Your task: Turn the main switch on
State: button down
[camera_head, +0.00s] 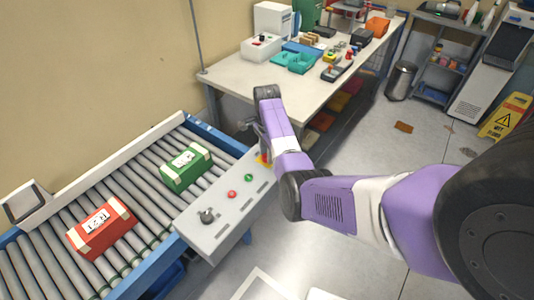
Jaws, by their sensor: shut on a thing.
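A grey control panel (222,232) runs along the near side of the roller conveyor. A yellow plate (263,161) at its far end, apparently the main switch, is mostly covered by my arm. My gripper (259,142) is at this end of the panel, partly hidden behind my purple forearm. It is shut at the switch, but its fingertips and the switch's handle are hard to make out. I cannot tell which way the switch is turned. The panel also has a green button (249,177), a red button (232,194) and a dark knob (207,215).
A green box (186,168) and a red box (100,228) lie on the roller conveyor (150,190). A white workbench (232,83) with bins and tools stands behind my arm. A yellow wet-floor sign (506,117) and a bin (401,80) stand at the right. Open floor lies between.

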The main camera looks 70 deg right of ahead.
jog(key=shift+d, duration=0.1)
jog(key=c, duration=0.9)
grip_release()
notch_tip(320, 180, up, 8)
jog(key=shift+f+b, duration=0.1)
jog(key=shift+b, duration=0.6)
